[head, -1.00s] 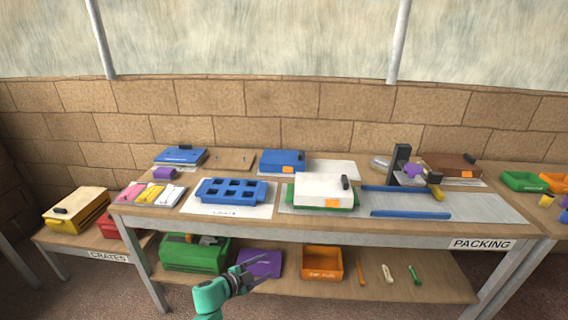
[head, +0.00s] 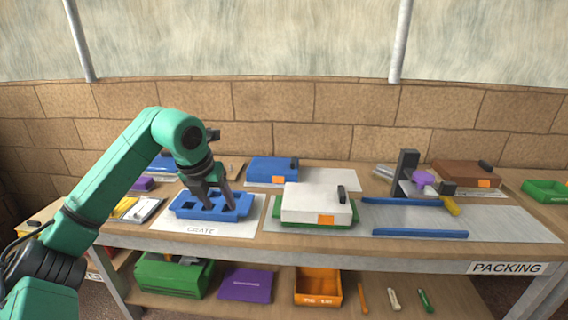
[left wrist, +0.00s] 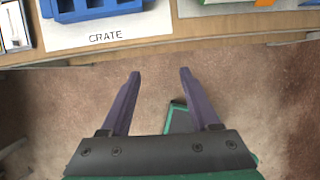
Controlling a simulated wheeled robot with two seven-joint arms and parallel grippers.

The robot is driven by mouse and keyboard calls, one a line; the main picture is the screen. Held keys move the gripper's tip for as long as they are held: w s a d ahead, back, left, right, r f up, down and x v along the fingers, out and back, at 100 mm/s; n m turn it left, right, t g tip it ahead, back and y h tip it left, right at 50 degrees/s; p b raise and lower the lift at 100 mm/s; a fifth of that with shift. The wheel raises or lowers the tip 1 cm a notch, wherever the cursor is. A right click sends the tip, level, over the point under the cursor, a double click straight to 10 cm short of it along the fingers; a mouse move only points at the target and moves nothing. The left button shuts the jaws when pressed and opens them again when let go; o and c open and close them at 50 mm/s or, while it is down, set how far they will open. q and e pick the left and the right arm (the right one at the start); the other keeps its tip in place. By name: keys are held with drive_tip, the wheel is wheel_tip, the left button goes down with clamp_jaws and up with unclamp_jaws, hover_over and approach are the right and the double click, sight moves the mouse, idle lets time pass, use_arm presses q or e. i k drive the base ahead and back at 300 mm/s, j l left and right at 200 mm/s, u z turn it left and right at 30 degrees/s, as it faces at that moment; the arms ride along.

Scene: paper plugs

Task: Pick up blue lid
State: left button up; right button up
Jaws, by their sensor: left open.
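A blue lid-like box (head: 272,169) with a black handle and an orange tag lies at the back middle of the table. Another blue piece (head: 163,163) at the back left is mostly hidden behind my left arm. My left gripper (head: 220,207) is open and empty, pointing down. In the head view it overlaps the blue crate (head: 185,210) with square pockets. In the left wrist view the open fingers (left wrist: 158,75) are over the floor in front of the table edge, with the crate (left wrist: 95,12) at the upper left. My right gripper is not in view.
A white lid (head: 305,203) sits on a green crate in the middle. A black stand (head: 406,172) and blue rails (head: 420,234) are to the right. A brown lid (head: 462,172) is behind them. The lower shelf holds a green crate (head: 165,277) and an orange bin (head: 318,285).

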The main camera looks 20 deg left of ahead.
sight(262, 169)
drive_tip(key=i, duration=1.6)
